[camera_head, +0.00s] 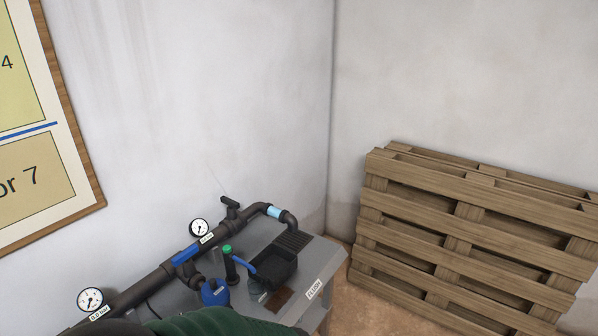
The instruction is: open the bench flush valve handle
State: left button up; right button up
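A grey bench (327,252) stands against the wall at the lower middle, with a dark pipe manifold (143,289) along its back. A white label (314,289) that seems to read FLUSH is on its front right edge. A blue lever handle (244,265) lies beside a black basin (275,268). A second blue handle (185,254) lies along the pipe, and a black T-shaped handle (230,204) stands upright farther along it. I cannot tell for certain which one is the flush valve handle. Neither of my grippers is in view.
Two round gauges (199,229) (90,299) sit on the pipe. A green-capped black upright (229,264) and a blue object (215,293) stand on the bench. An unclear dark green shape (217,322) covers its near edge. Wooden pallets (470,235) lean at right.

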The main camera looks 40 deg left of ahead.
aim_at(230, 204)
jog(key=i+u, duration=0.2)
jog(key=i, duration=0.25)
jog(key=i+l+u, duration=0.2)
jog(key=i, duration=0.25)
jog(key=i+u, duration=0.2)
jog(key=i, duration=0.25)
